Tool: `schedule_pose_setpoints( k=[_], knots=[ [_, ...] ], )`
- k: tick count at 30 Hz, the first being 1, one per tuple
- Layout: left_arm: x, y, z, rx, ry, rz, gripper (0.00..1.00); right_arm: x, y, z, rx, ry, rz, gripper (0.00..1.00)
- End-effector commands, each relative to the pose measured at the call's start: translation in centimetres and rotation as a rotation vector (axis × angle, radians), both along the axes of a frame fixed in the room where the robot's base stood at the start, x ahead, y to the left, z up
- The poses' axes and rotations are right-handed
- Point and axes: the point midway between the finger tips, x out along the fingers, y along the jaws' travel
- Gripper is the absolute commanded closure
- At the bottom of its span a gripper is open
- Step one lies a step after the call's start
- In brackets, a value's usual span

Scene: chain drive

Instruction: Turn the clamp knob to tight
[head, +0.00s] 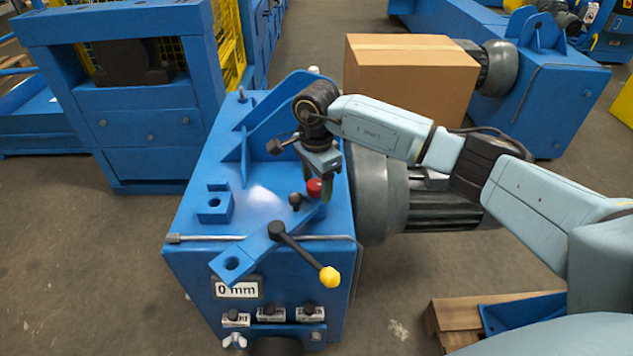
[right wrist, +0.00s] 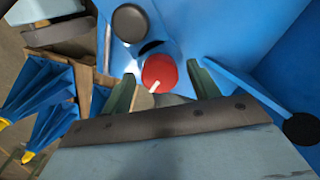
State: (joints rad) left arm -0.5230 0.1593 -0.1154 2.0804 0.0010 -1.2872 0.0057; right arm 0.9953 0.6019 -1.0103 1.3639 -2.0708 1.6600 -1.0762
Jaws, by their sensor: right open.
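The clamp knob looks to be the small red round knob (head: 315,187) on top of the blue machine (head: 190,262). In the right wrist view the red knob (right wrist: 158,70) carries a white pointer mark slanting down and left. My right gripper (head: 321,181) points down over the knob. Its two green fingers (right wrist: 163,84) are apart, one on each side of the knob; I cannot tell whether either touches it. The words or marks for tight are not readable. My left gripper is not in view.
A black knob (head: 295,200) stands just left of the red one. A black lever with a yellow ball (head: 330,277) sits on the slanted blue arm in front. A "0 mm" plate (head: 237,288) is on the front face. A cardboard box (head: 412,75) stands behind my right arm.

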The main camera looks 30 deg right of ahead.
Motion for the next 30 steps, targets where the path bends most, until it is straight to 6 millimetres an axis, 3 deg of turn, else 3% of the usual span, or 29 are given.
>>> schedule_pose_setpoints(
  k=[5, 15, 26, 30],
  knots=[
    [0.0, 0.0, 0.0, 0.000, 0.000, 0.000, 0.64, 0.0, 0.0, 0.0, 0.000, 0.000, 0.000, 0.40],
    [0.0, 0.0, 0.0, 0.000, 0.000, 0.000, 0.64, 0.0, 0.0, 0.1, 0.000, 0.000, 0.000, 0.84],
    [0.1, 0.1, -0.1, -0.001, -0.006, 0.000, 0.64, 0.0, 0.0, 0.2, 0.000, 0.002, -0.059, 0.84],
    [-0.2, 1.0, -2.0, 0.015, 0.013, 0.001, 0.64, 0.0, 0.0, 0.2, 0.001, 0.002, -0.139, 0.84]
  ],
)
